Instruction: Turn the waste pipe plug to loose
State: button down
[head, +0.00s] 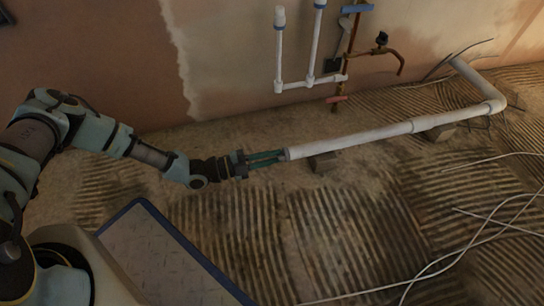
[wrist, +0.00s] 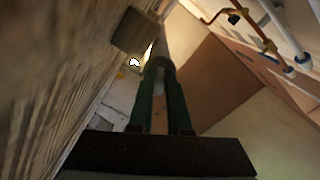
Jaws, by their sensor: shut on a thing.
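A white waste pipe (head: 350,139) runs low over the floor, and its near end points left towards my arm. The waste pipe plug (head: 286,155) is at that near end, small and mostly covered by the fingers. My gripper (head: 281,156) reaches in from the left, level with the pipe end, its green fingers shut on the plug. In the wrist view the two fingers of my gripper (wrist: 159,66) close around the end of the pipe (wrist: 178,38). How far the plug is turned cannot be told.
Wooden blocks (head: 323,162) prop the pipe. White and copper supply pipes (head: 312,82) with valves rise along the wall behind. Loose pale cables (head: 470,245) lie on the ridged floor at right. A blue-edged panel (head: 160,252) is at front left.

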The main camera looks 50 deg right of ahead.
jog(key=c, duration=0.9)
grip_release()
jog(key=shift+o, duration=0.2)
jog(key=p+v, duration=0.3)
jog(key=v, duration=0.7)
jog(key=shift+w+a, duration=0.2)
jog(key=shift+a, duration=0.15)
